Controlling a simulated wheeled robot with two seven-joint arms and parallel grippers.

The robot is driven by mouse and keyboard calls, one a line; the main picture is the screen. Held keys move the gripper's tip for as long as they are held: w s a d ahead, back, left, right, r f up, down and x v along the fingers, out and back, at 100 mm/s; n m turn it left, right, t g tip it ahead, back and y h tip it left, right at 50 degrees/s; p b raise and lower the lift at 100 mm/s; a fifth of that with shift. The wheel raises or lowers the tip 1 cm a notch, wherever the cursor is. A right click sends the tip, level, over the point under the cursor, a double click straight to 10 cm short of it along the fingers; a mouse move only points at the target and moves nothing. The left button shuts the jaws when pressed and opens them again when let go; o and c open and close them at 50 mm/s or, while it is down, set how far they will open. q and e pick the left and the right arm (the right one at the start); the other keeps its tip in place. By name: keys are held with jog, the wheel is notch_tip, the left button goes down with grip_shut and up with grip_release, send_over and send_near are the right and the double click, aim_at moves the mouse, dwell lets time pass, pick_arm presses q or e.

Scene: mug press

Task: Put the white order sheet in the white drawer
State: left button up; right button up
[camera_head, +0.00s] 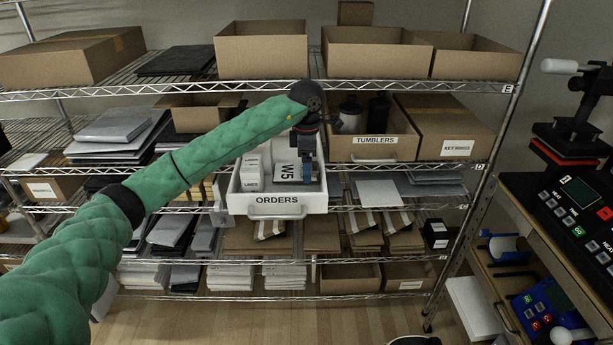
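The white drawer (276,203), labelled ORDERS, stands pulled out on the middle shelf with its top open. A white sheet with large dark print (285,182), perhaps the order sheet, shows inside the drawer's right part, partly hidden by my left gripper. My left gripper (307,178) points down into the drawer's right half, beside the sheet. Its fingertips are too small and dark to tell whether they are open or touch the sheet. My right gripper does not show.
Small white labelled boxes (251,172) stand in the drawer's left part. A cardboard TUMBLERS bin (350,148) is close on the right. Another pale sheet (379,194) lies on the shelf right of the drawer. A press (580,130) stands on a bench at far right.

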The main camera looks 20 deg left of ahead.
pick_arm(q)
notch_tip(320, 180, down, 3)
jog(key=shift+f, duration=0.2)
jog(key=shift+w+f, duration=0.1)
jog(key=shift+f, duration=0.3)
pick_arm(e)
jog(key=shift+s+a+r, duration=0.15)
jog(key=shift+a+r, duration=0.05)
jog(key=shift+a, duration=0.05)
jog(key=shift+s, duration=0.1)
pick_arm(q)
jog(key=o, duration=0.8)
jog(key=shift+o, duration=0.2)
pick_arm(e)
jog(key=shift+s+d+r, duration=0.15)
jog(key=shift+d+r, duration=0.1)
